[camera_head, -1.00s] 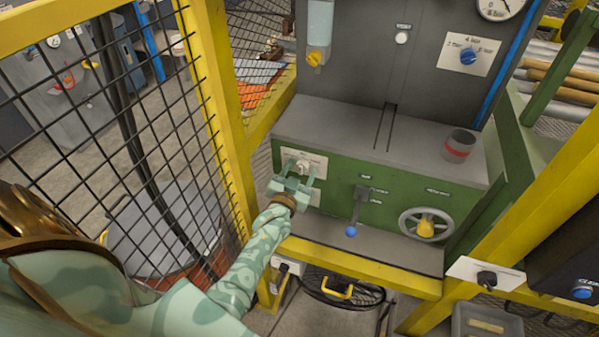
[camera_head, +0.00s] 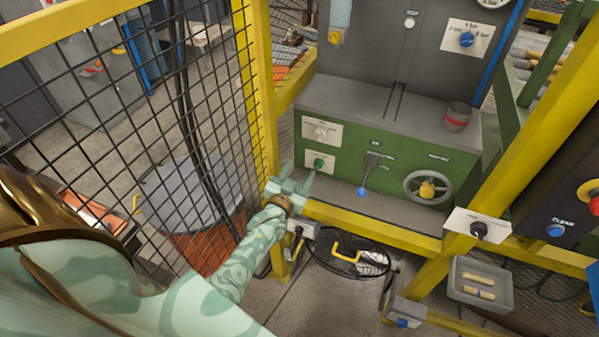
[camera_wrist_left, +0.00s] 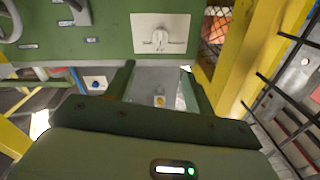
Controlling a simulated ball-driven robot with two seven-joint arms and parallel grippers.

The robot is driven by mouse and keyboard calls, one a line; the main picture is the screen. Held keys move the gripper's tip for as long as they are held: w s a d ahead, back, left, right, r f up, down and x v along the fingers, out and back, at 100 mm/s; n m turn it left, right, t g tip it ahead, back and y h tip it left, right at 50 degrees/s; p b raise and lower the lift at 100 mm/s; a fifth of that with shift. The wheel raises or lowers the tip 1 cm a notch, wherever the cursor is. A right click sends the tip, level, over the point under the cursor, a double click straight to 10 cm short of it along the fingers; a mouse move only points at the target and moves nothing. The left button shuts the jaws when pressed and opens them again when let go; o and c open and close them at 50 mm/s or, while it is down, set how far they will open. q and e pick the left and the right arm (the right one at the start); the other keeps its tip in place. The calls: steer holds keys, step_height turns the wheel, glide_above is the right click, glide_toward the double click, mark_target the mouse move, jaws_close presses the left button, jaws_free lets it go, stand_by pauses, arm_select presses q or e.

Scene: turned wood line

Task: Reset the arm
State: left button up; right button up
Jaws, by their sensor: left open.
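My left gripper (camera_head: 293,184) is open and empty, just in front of the lower left of the green machine panel (camera_head: 395,158). In the left wrist view its two fingers (camera_wrist_left: 161,90) stand apart with nothing between them. A white plate with a pale rotary knob (camera_head: 321,131) is on the panel above the gripper; a plate with a pale knob also shows in the left wrist view (camera_wrist_left: 160,38). A green knob (camera_head: 319,163) on a lower plate is close beyond the fingertips. My right gripper is not in view.
A lever with a blue ball (camera_head: 362,191) and a handwheel (camera_head: 427,187) are to the right. A yellow post (camera_head: 258,90) and mesh fence stand close to the left of my arm. A striped cup (camera_head: 458,117) stands on the grey ledge. A grey bin (camera_head: 480,284) is low right.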

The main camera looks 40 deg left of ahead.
arm_select(q)
steer(key=s+d+f+g+h, duration=0.1)
steer(key=s+d+f+g, duration=0.2)
steer(key=s+f, duration=0.4)
steer(key=s+d+f+m+g+h, duration=0.1)
steer(key=s+d+f+g, duration=0.2)
steer(key=f, duration=0.7)
steer(key=s+d+f+g+h, duration=0.1)
steer(key=s+d+f+g, duration=0.15)
steer(key=s+f, duration=0.5)
steer(key=s+f+m+g, duration=0.1)
steer(key=s+f, duration=0.3)
steer(key=s, duration=0.7)
steer(key=s+d+f+g+b, duration=0.1)
steer(key=s+f+g, duration=0.3)
steer(key=s, duration=0.7)
steer(key=s+f+m+g+b, duration=0.1)
steer(key=s+f+g, duration=0.2)
steer(key=s, duration=0.8)
steer(key=shift+d+f+m+h, duration=0.2)
steer(key=shift+f+m+h, duration=0.15)
steer(key=shift+f, duration=0.25)
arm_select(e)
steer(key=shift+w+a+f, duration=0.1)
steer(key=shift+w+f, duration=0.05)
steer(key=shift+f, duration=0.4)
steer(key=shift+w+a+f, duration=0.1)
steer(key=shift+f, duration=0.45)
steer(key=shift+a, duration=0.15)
